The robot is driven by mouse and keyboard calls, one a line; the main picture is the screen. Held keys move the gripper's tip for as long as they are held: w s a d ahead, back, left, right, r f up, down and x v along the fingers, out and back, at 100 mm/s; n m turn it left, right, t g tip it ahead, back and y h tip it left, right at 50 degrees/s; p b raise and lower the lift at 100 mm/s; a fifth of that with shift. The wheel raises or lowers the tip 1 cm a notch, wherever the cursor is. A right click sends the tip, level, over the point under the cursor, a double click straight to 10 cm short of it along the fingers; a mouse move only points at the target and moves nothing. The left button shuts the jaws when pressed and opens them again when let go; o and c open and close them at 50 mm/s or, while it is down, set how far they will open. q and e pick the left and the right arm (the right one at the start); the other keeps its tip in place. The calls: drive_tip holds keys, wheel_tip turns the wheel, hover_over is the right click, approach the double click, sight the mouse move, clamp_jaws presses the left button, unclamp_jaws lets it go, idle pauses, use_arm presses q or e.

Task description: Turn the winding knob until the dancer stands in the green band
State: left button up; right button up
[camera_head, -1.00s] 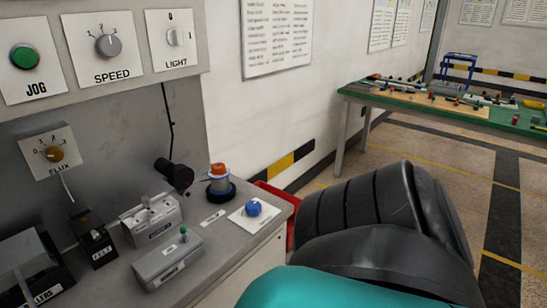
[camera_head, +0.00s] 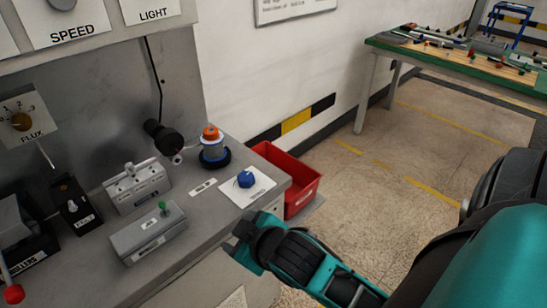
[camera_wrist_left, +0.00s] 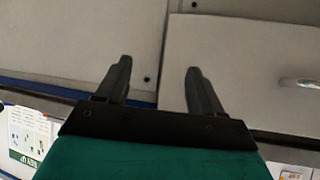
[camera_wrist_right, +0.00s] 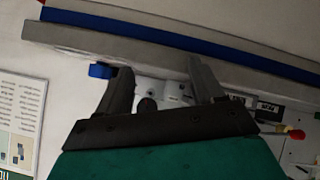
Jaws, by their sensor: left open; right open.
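The winding knob appears to be the blue knob (camera_head: 245,179) on a white plate (camera_head: 262,187) at the bench's front right corner. Its label is too small to read. My right gripper (camera_head: 240,240) is just in front of the bench edge, below the knob and apart from it. In the right wrist view the open right fingers (camera_wrist_right: 161,72) show, with the blue knob (camera_wrist_right: 100,71) beside the left-hand finger. My left gripper (camera_wrist_left: 159,68) is open and empty, facing pale cabinet panels; it is outside the head view. I cannot make out a dancer or green band.
A grey box with a green button (camera_head: 162,208) lies left. A red bin (camera_head: 300,185) stands right of the bench. A green table (camera_head: 455,65) is farther back; floor between is clear.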

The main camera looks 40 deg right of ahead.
drive_tip(key=w+r+n+t, duration=0.1)
drive_tip(key=w+r, duration=0.1)
drive_tip(key=w+a+r+n+t, duration=0.1)
drive_tip(key=w+r+t, duration=0.1)
drive_tip(key=w+a+r+n+t+y, duration=0.1)
drive_tip(key=w+r, duration=0.1)
drive_tip(key=r, duration=0.1)
drive_tip(key=shift+w, duration=0.3)
drive_tip(key=w+a+r+n+g+y, duration=0.1)
drive_tip(key=a+r+n+g+y, duration=0.1)
drive_tip(key=a+r+n+y, duration=0.9)
drive_tip(key=w+a+r+n+g+y, duration=0.1)
drive_tip(key=w+a+r+n+y, duration=0.35)
drive_tip(key=n, duration=1.15)
drive_tip(key=n+g+h, duration=1.2)
drive_tip(key=n+h, duration=0.3)
drive_tip(key=h, duration=0.1)
approach(244, 176)
wheel_tip(244, 176, down, 9)
drive_tip(key=shift+s+f+p, duration=0.1)
drive_tip(key=shift+s+p, duration=0.05)
drive_tip(key=shift+p, duration=0.25)
